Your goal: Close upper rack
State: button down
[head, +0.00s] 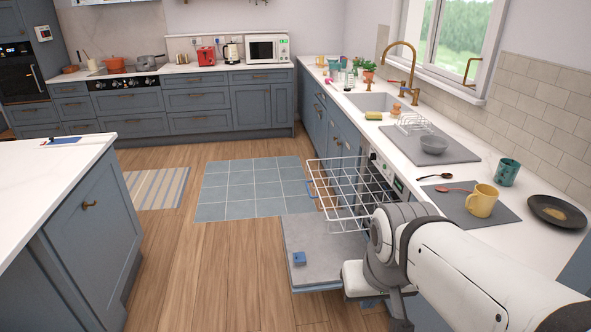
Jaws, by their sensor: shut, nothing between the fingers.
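The upper rack (340,190) is a white wire basket, pulled out of the dishwasher (384,171) under the right-hand counter. The dishwasher door (318,243) is folded down flat below the rack. My arm reaches in from the lower right, and its bend hides the rack's near right corner and part of the dishwasher opening. My gripper's fingers cannot be made out in this view, so I see no contact with the rack.
The wooden floor (180,265) left of the door is clear, up to an island (88,205).

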aim_at(313, 180)
jog(key=u, duration=0.3)
jog(key=i, duration=2.1)
jog(key=z, duration=0.9)
jog(key=k, duration=0.85)
jog(key=z, duration=0.1)
jog(key=i, duration=0.9)
jog(key=u, duration=0.1)
